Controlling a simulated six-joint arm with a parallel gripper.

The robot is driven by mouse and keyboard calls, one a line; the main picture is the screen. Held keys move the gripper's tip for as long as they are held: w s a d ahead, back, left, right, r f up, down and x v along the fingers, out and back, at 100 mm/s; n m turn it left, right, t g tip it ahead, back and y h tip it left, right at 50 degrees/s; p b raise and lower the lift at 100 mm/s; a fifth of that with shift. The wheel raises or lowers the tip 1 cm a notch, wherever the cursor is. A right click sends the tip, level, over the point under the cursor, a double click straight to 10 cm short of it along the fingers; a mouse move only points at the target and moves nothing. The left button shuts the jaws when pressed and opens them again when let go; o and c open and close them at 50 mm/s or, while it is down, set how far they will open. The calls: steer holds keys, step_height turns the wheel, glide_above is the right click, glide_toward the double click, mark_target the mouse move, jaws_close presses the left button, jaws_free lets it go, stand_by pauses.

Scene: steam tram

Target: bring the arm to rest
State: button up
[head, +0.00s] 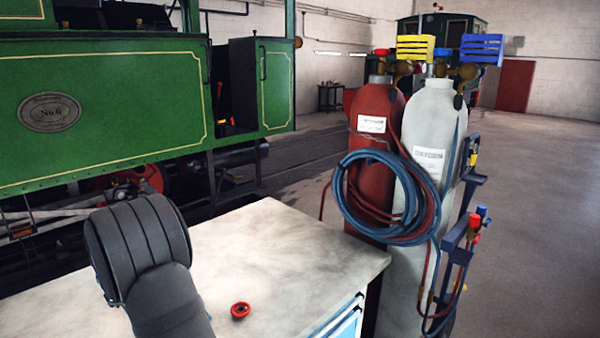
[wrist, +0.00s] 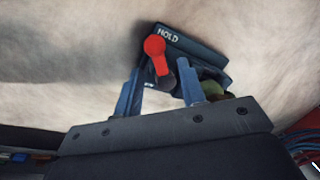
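In the wrist view, my gripper (wrist: 162,76) has its two blue fingers spread apart, with a visible gap between them. Just beyond the fingertips is a dark block marked HOLD (wrist: 190,52). A red lever (wrist: 156,52) with a round end stands at the block's left side, in line with the gap. I cannot tell whether a finger touches the block. A greenish rounded part (wrist: 211,88) shows beside the right finger, partly hidden by the gripper body. In the head view, my dark arm link fills the lower left, and the gripper is not visible.
The pale workbench (head: 290,235) has a small red ring-shaped part (head: 240,310) near its front. A red cylinder (head: 374,120) and a grey cylinder (head: 428,130) with coiled hoses (head: 385,200) stand at its right edge. A green locomotive (head: 110,100) stands behind. Open floor lies right.

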steer(key=s+r, duration=0.3)
steer(key=r, duration=1.2)
steer(key=w+f, duration=0.1)
steer(key=f, duration=0.4)
steer(key=w+f, duration=0.1)
steer(key=f, duration=0.5)
steer(key=w+f, duration=0.1)
steer(key=f, duration=0.4)
steer(key=shift+w+f, duration=0.1)
steer(key=shift+f, duration=0.55)
steer(key=shift+s+d+r+n+y, duration=0.1)
steer(key=shift+s+n+y, duration=0.05)
steer(key=shift+n, duration=0.5)
steer(key=shift+s+n+y, duration=0.15)
steer(key=shift+n, duration=0.5)
steer(key=shift+o, duration=0.2)
